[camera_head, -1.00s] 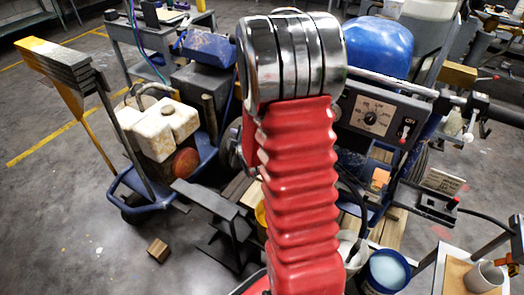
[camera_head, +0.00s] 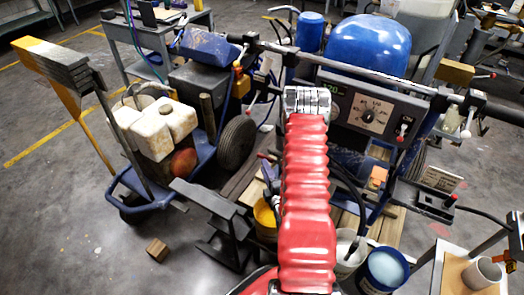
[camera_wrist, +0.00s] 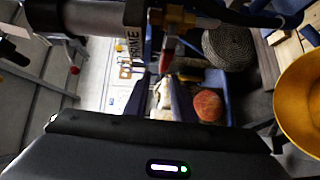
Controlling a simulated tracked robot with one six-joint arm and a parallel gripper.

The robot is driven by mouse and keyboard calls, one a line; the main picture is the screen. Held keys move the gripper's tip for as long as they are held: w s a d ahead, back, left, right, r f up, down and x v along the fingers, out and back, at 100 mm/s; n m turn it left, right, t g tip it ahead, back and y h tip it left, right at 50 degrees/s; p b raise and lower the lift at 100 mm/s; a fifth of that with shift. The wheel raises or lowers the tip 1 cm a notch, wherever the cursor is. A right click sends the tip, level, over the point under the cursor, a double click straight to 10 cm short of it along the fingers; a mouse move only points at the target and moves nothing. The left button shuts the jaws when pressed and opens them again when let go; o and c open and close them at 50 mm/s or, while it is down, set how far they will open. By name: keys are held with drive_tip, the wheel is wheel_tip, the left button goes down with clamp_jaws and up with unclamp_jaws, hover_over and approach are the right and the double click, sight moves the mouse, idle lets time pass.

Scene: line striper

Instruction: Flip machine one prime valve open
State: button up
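In the wrist view a yellow-orange valve body (camera_wrist: 176,16) with a red lever (camera_wrist: 168,52) sits at the top, beside a grey cylinder with upright lettering that I read uncertainly as PRIME. My gripper (camera_wrist: 163,92) shows as two dark fingers spread apart below the lever. The lever hangs near the fingertips; I cannot tell whether they touch. No object is clearly held. In the head view machine one appears to be the left cart (camera_head: 208,170), with an orange fitting (camera_head: 238,82) near its handlebar. My red arm hides the gripper there.
A second machine with a blue tank (camera_head: 368,46) and control panel (camera_head: 374,115) stands at the right. A yellow bucket (camera_wrist: 302,100) is at the wrist view's right. White jugs (camera_head: 158,128) sit on the left cart. A wooden block (camera_head: 157,250) lies on open floor.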

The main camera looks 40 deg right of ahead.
sight(263, 155)
drive_tip(key=s, duration=0.1)
drive_tip(key=s+f, duration=0.1)
drive_tip(key=shift+s+d+f+h, duration=0.1)
drive_tip(key=shift+s+f+h, duration=0.1)
drive_tip(key=shift+s+h, duration=0.15)
drive_tip(key=shift+w, duration=0.15)
drive_tip(key=x, duration=1.3)
drive_tip(key=shift+w+d+r, duration=0.2)
drive_tip(key=shift+w, duration=0.05)
clamp_jaws()
